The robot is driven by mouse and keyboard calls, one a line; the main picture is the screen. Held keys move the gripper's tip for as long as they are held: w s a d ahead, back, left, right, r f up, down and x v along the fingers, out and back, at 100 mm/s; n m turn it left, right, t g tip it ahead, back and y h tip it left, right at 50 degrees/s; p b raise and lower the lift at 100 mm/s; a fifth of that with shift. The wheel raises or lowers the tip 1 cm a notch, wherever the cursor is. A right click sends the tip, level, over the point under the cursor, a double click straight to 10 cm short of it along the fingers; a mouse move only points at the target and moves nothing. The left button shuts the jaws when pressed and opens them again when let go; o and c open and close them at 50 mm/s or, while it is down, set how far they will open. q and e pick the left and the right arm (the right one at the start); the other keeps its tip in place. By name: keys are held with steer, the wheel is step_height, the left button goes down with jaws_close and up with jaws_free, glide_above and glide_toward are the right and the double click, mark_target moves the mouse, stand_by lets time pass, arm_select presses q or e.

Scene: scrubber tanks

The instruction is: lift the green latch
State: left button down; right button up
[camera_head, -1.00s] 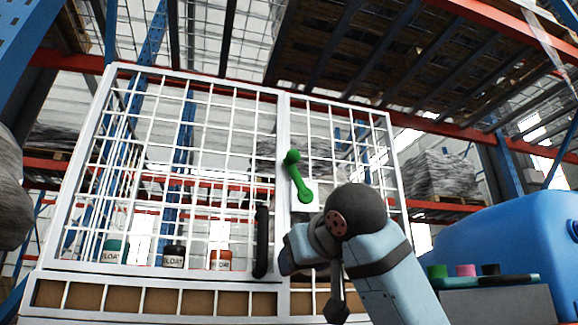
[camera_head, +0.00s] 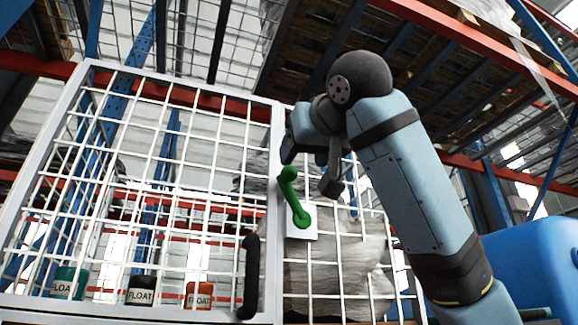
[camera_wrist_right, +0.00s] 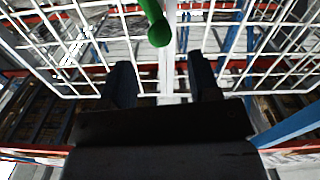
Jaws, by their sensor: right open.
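The green latch (camera_head: 293,197) is a handle on a white plate (camera_head: 310,234) on the middle post of the white mesh cage. Its knob points up and slightly left. My right gripper (camera_head: 309,168) is open beside the knob, just right of it in the head view. In the right wrist view the latch (camera_wrist_right: 155,24) hangs at the top centre, beyond the gap between the open fingers (camera_wrist_right: 163,82). Nothing is between the fingers. I cannot tell whether a finger touches the latch. My left gripper is out of view.
A black door handle (camera_head: 249,278) is below left of the latch. Behind the mesh stand green, black and orange float containers (camera_head: 141,290). A blue tank (camera_head: 535,262) is at the right. White mesh (camera_head: 160,190) closes off the front.

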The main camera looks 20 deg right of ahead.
mark_target(292, 170)
steer(key=w+p, duration=0.2)
steer(key=w, duration=0.4)
steer(key=shift+w+a+r, duration=0.1)
steer(key=shift+w+r, duration=0.05)
steer(key=shift+w, duration=0.75)
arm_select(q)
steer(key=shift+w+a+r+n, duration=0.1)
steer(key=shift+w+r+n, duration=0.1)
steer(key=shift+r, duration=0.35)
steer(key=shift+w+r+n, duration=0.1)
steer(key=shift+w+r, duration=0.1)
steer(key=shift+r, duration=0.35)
